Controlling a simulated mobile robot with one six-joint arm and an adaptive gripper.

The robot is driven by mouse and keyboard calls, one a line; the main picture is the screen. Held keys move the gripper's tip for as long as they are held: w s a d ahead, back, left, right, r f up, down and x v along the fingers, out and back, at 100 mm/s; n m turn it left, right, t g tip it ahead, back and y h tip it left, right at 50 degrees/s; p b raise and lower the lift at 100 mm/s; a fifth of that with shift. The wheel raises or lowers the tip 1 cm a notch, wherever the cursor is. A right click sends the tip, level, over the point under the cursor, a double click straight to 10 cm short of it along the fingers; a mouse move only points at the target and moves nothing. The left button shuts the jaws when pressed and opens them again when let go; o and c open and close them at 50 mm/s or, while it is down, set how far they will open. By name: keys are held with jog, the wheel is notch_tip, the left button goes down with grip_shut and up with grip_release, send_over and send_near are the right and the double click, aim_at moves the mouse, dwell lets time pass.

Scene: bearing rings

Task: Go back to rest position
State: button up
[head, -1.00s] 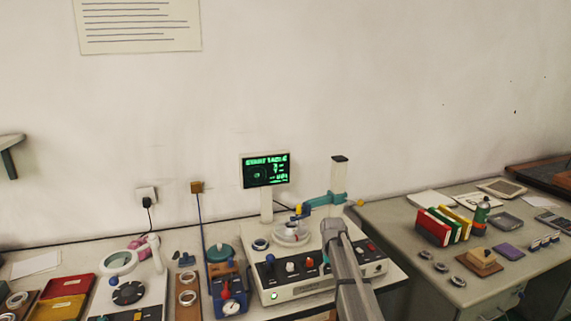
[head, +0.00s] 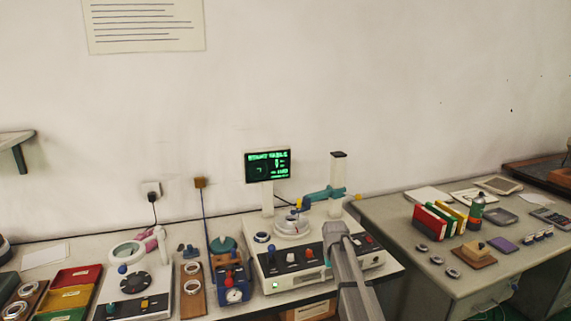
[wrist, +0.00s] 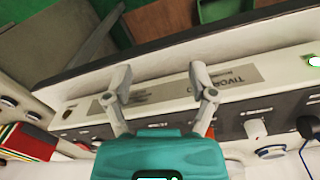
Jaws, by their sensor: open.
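My gripper (wrist: 160,80) is open and empty in the wrist view, its two fingers spread above the front panel of the white measuring machine (wrist: 75,93). In the head view a grey link of my arm crosses the right front of this machine (head: 268,287), and the fingers cannot be made out there. A ring sits on the machine's round turntable (head: 291,228), under the teal probe arm. Another ring (head: 262,237) lies at the machine's left.
A blue dial gauge stand (head: 232,283), magnifier (head: 127,250) and coloured trays (head: 75,277) stand left. The right table (head: 400,230) holds binders (head: 440,218) and loose rings (head: 437,260).

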jog(key=s, duration=2.7)
jog(key=shift+d, duration=0.25)
jog(key=shift+s, duration=0.1)
